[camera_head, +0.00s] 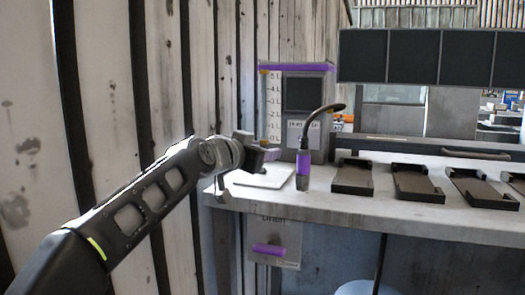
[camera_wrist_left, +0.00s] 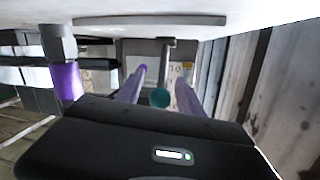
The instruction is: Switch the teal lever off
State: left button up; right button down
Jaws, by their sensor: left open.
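The teal lever shows in the left wrist view as a round teal knob (camera_wrist_left: 160,98) at the end of a grey stem. My left gripper (camera_wrist_left: 160,88) is open, with one purple-toned finger on each side of the knob. I cannot tell whether either finger touches it. In the head view my left gripper (camera_head: 267,150) is in front of the grey dispenser (camera_head: 309,92) with the purple top, above the counter. The teal knob cannot be made out there and seems hidden by the gripper. My right gripper is not in view.
A white plate (camera_head: 262,179) lies below the gripper. A purple-and-black spout (camera_head: 303,168) with a curved hose stands to the right. A purple handle (camera_head: 268,249) is on a panel under the counter (camera_head: 400,213). Several dark trays (camera_head: 418,196) line the right. A plank wall is close on the left.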

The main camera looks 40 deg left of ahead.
pick_arm(q)
jog(key=shift+s, duration=0.1)
jog(key=p+v, duration=0.1)
jog(key=v, duration=0.5)
jog(key=shift+s+r, duration=0.2)
jog(key=shift+s, duration=0.15)
jog(key=shift+s+d, duration=0.15)
jog(key=shift+s, duration=0.3)
